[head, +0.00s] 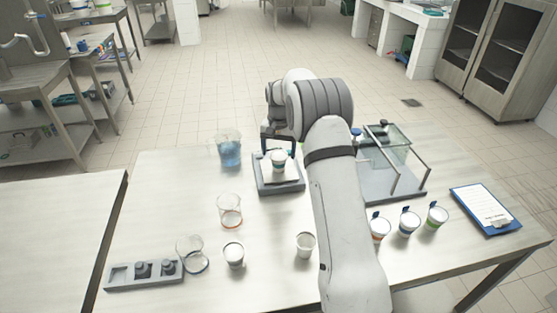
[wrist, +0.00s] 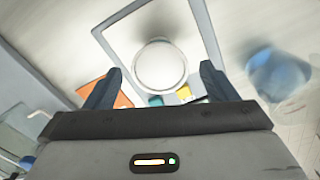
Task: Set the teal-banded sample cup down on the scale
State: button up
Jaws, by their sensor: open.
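The teal-banded sample cup (head: 280,160) stands upright on the pan of the scale (head: 267,187), near the middle of the table. My gripper (head: 278,147) is at the cup from behind and above, with its fingers apart. In the wrist view the cup (wrist: 160,66) shows as a white round shape between the two open fingertips, with a gap on each side. The pan's frame shows around it. The cup's band is not clear in the wrist view, and my arm hides some of the table right of the scale.
A beaker of blue liquid (head: 229,150) stands left of the scale. A glass-sided balance (head: 392,170) is to the right. Several lidded cups (head: 408,222), a clipboard (head: 484,209), two open cups (head: 234,254), more beakers (head: 230,211) and a weight block (head: 144,274) lie nearer the front.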

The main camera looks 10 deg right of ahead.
aim_at(279, 155)
notch_tip(279, 155, up, 7)
jog(key=shift+r+b, duration=0.15)
jog(key=shift+b, duration=0.25)
jog(key=s+r+n+t, duration=0.1)
jog(key=s+r, duration=0.5)
jog(key=s, duration=0.4)
jog(key=s+r+n+t, duration=0.1)
jog(key=s+r, duration=0.5)
jog(key=s, duration=0.4)
jog(key=s+f+n+t, duration=0.1)
jog(key=s+f, duration=0.3)
jog(key=s, duration=1.8)
jog(key=shift+s+f+n, duration=0.15)
jog(key=shift+f+n, duration=0.05)
jog(key=shift+n, duration=0.6)
